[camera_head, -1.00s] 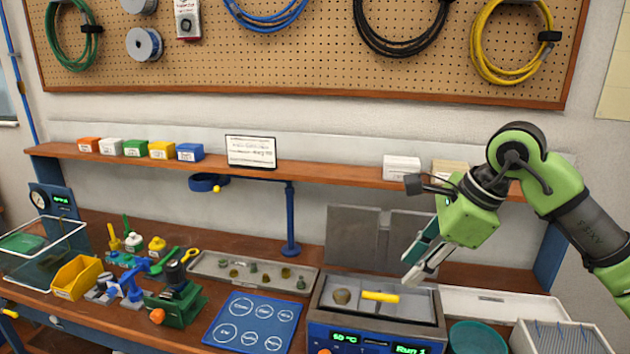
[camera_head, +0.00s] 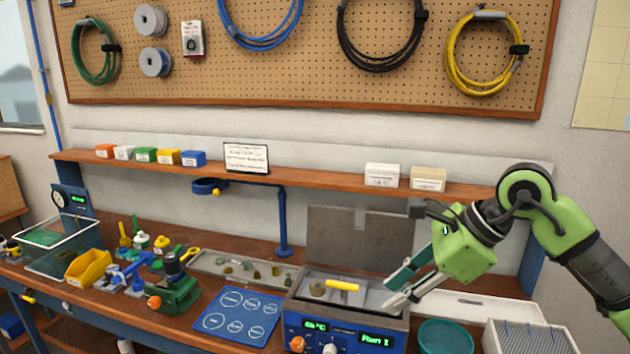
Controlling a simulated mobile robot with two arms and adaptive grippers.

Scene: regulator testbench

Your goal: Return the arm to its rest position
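My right gripper (camera_head: 394,291) shows at the right, its green arm coming in from the right edge. Its fingers point down and to the left, in front of the open lid and near the right side of the blue heated bath (camera_head: 345,340). The two fingers look apart, with nothing seen between them. A yellow cylinder (camera_head: 343,285) and a round brownish part (camera_head: 317,288) lie in the bath, to the left of the fingertips. My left gripper is not in view.
A shelf (camera_head: 300,180) with small boxes runs behind the arm. A teal bowl (camera_head: 446,337) and a ribbed grey-white box (camera_head: 528,339) stand below the arm. A blue mat (camera_head: 240,316), a parts tray (camera_head: 207,261) and a green vise (camera_head: 176,295) are to the left.

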